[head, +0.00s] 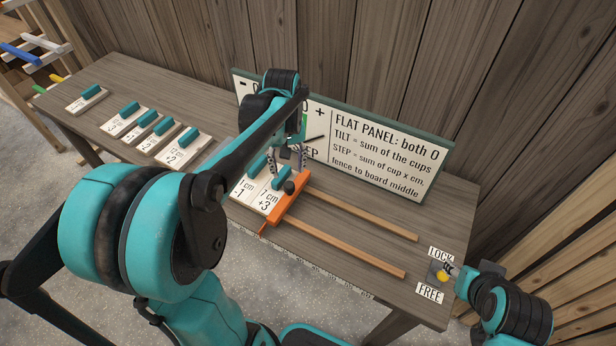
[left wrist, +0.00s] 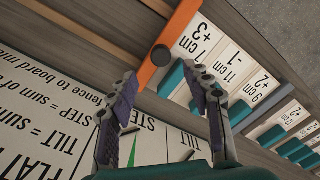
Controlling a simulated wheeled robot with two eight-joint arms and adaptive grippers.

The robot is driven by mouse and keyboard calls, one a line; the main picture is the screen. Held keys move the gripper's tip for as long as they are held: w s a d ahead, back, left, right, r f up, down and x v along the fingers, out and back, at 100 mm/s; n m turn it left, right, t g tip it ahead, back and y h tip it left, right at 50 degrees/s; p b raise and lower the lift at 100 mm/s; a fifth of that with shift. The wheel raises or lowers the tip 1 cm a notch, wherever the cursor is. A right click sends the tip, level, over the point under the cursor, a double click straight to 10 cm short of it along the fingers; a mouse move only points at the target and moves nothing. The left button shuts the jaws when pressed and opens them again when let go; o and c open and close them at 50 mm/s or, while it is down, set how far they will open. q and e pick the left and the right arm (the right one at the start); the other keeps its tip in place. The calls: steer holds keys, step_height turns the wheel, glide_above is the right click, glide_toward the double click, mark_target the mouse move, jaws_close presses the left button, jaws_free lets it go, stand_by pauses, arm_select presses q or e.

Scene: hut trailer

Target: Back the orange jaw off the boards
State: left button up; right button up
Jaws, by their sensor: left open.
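The orange jaw (head: 272,218) is a bar lying across two wooden rails, with a dark round knob (head: 290,187) on it. Its left edge appears to touch the "7 cm +3" board (head: 268,199); the "11 cm -1" board (head: 243,192) is beside that. In the left wrist view the jaw (left wrist: 180,27) and its knob (left wrist: 160,55) show just beyond my fingertips. My left gripper (head: 287,163) is open and empty above the jaw's back end; its fingers (left wrist: 165,85) are spread apart. My right gripper (head: 452,268) is at the yellow knob (head: 441,277) between the LOCK and FREE labels; its grip is unclear.
The two rails (head: 362,216) run clear to the right of the jaw. A sign panel (head: 378,148) stands behind them. More boards with teal handles (head: 178,148) lie on the table's left. A ruler strip (head: 310,270) runs along the front edge. A wooden wall stands behind.

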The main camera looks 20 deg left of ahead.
mark_target(289, 185)
arm_select(q)
step_height(289, 185, down, 7)
steer(key=shift+s+f+b, duration=0.1)
steer(key=shift+f+b, duration=0.05)
steer(key=shift+b, duration=1.05)
jaws_close()
